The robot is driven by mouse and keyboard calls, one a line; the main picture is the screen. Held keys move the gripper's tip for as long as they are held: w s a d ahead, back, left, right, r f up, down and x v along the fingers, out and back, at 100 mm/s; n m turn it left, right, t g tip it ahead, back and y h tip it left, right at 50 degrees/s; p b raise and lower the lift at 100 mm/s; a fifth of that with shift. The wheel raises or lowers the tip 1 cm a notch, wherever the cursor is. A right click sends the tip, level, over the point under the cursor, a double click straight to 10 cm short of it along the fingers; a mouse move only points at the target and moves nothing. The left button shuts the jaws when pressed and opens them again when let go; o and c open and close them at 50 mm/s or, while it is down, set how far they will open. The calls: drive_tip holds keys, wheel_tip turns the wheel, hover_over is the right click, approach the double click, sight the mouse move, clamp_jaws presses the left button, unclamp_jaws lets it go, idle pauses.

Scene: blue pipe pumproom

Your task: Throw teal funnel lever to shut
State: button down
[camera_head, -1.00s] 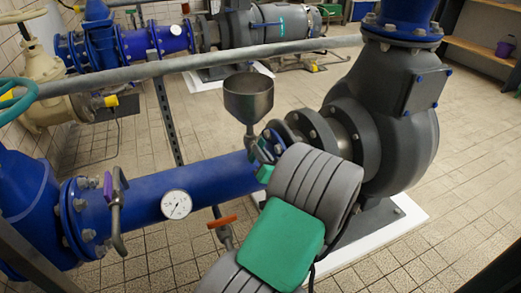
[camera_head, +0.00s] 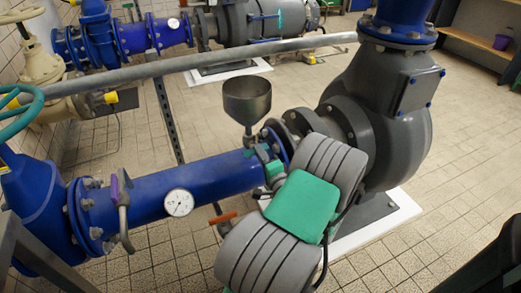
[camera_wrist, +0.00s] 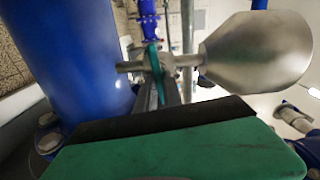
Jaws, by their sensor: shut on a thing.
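The grey metal funnel (camera_head: 247,101) stands on a small valve above the blue pipe (camera_head: 215,175). Its teal lever (camera_head: 263,153) shows just below the funnel. In the wrist view the teal lever (camera_wrist: 156,72) crosses the metal stem between the blue pipe and the funnel (camera_wrist: 258,55). My gripper (camera_head: 274,170) is at the lever, on the near side of the valve. In the wrist view my gripper (camera_wrist: 170,93) is shut on the lever's end. The green and black gripper body hides part of the contact.
An orange-handled valve (camera_head: 222,218) hangs below the blue pipe, near my arm. A pressure gauge (camera_head: 179,202) and a purple-handled lever (camera_head: 120,205) are to the left. The large grey pump (camera_head: 380,130) stands close on the right. A grey rail (camera_head: 190,65) crosses behind the funnel.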

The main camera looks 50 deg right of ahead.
drive_tip(key=shift+m, duration=0.8)
drive_tip(key=shift+f, duration=0.1)
drive_tip(key=c, duration=1.5)
unclamp_jaws()
drive_tip(key=shift+s, duration=0.1)
drive_tip(key=shift+b+v, duration=2.45)
drive_tip(key=shift+v, duration=1.4)
